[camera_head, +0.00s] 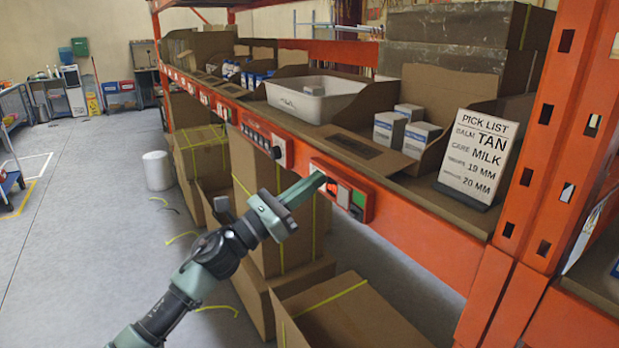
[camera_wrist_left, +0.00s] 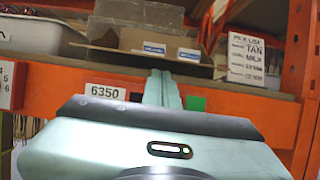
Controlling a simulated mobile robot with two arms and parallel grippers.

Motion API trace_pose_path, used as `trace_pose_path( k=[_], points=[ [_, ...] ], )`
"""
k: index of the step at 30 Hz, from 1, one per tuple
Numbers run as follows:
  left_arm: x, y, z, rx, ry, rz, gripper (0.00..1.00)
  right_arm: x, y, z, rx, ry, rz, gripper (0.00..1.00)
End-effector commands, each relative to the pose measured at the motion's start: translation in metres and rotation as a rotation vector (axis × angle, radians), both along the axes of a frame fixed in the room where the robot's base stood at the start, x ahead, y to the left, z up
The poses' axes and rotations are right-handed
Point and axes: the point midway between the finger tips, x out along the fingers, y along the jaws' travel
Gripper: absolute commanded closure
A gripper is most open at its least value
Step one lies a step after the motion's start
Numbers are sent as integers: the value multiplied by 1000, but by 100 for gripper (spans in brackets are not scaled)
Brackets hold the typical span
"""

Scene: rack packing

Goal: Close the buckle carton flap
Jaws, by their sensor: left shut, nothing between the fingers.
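An open brown carton (camera_head: 437,86) stands on the shelf and holds several small white boxes with blue labels (camera_head: 390,128). A brown cardboard flap (camera_head: 358,147) lies low and outward at its front left, over the shelf. The carton shows in the left wrist view too, behind its low flap (camera_wrist_left: 140,57). I cannot read any name on it, so I cannot confirm it is the buckle carton. My left gripper (camera_head: 318,181) is shut and empty, below and in front of the flap, by the panel on the orange beam. The right gripper is out of view.
The orange beam carries a panel (camera_head: 357,199) with a green square, close to my fingertips. A white tray (camera_head: 313,95) stands left of the carton, a pick list sign (camera_head: 476,158) right. An open box (camera_head: 355,312) sits below. Open floor (camera_head: 95,200) lies left.

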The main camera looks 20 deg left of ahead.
Motion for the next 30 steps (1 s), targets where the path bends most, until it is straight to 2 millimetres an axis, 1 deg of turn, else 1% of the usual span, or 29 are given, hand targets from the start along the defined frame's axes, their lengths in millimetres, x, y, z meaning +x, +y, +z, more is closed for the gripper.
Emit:
trace_pose_path(
  k=[1, 6, 10, 14, 23, 30],
  points=[
    [7, -6, 11, -3, -2, -2, 100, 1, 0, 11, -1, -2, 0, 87],
    [27, -21, 20, -2, 0, -1, 100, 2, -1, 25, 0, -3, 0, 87],
    [36, -28, 23, -1, 1, -1, 100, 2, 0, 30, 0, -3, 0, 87],
    [40, -31, 24, 0, 0, -1, 100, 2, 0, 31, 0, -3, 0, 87],
    [40, -31, 23, 0, 0, -1, 100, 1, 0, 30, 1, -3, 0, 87],
    [39, -25, 26, 2, -1, 0, 100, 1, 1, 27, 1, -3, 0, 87]
  ],
)
